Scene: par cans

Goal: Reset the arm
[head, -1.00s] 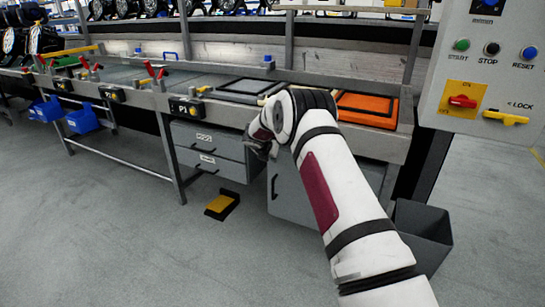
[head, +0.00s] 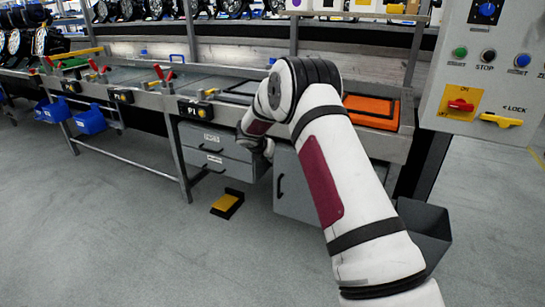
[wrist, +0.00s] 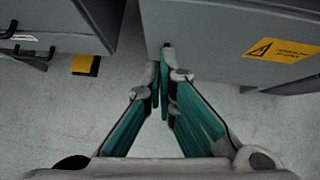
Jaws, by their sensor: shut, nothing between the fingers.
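My arm (head: 345,195) reaches forward from the lower right in the head view and bends at the elbow in front of the workbench. Its forearm and wrist hang down on the left of the elbow, before the grey cabinets; the fingers cannot be made out there. In the wrist view my gripper (wrist: 160,70) has its green-padded fingers brought together at the tips, with nothing between them. The fingers point towards the grey cabinet (wrist: 220,40); whether they touch it I cannot tell.
The workbench (head: 185,103) carries an orange tray (head: 370,105). Grey drawers (head: 212,140) are below it. A yellow-and-black pedal (head: 227,203) lies on the floor. A dark bin (head: 425,235) stands right of my arm. A control panel (head: 455,75) is at upper right. Floor at left is clear.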

